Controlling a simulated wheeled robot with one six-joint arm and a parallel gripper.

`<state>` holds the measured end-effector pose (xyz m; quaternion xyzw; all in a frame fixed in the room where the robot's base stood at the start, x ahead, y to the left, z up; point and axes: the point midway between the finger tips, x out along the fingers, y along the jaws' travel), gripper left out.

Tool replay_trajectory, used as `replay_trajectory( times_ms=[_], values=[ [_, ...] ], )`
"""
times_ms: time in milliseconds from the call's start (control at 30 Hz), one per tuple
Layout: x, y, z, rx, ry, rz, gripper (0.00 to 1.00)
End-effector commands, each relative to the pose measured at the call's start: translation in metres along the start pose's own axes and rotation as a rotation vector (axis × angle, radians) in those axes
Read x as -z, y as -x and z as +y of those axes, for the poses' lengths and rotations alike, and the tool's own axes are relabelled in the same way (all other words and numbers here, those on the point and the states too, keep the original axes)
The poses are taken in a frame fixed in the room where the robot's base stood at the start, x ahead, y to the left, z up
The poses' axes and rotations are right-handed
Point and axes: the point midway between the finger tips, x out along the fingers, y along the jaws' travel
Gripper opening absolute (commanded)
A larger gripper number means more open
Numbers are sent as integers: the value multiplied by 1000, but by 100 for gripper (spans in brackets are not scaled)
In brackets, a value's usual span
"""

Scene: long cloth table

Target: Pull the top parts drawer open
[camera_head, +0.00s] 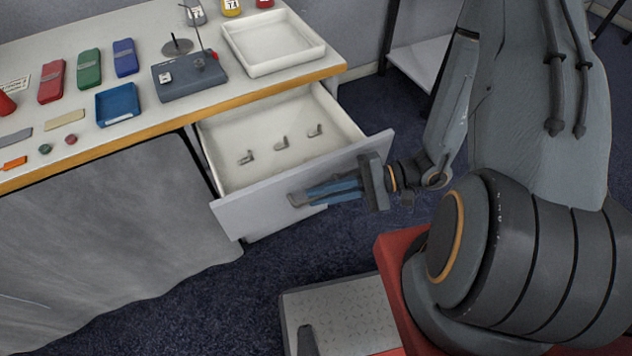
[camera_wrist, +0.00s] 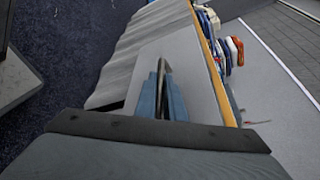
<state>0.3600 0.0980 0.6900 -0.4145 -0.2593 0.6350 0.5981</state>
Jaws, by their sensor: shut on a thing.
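The top parts drawer (camera_head: 235,214) is pulled well out from under the table's right end in the head view. Its light grey front faces me, and several small grey metal parts lie on its white floor. My gripper (camera_head: 304,194) is at the drawer front, its blue fingers shut on the drawer handle (camera_head: 294,199). In the wrist view, the blue fingers of my gripper (camera_wrist: 162,92) reach to the thin handle (camera_wrist: 165,66) against the pale drawer front (camera_wrist: 190,75). Most of the handle is hidden between the fingers.
The table (camera_head: 75,147) holds a white tray (camera_head: 272,66), a dark grey device (camera_head: 188,78), a blue tray (camera_head: 117,116) and red, green and blue cases. A grey cloth (camera_head: 110,220) hangs below its front edge. Dark carpet (camera_head: 190,310) lies clear in front of the drawer.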

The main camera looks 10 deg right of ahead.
Motion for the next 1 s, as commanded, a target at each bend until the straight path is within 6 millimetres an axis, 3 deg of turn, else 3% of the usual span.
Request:
replay_trajectory(
  times_ms=[400, 467, 767, 1000],
  values=[
    [-3, 1, 1, 1, 1, -1, 0],
    [-3, 1, 1, 1, 1, -1, 16],
    [-2, 2, 1, 1, 1, 0, 17],
    [0, 24, 2, 3, 2, 5, 17]
  ],
)
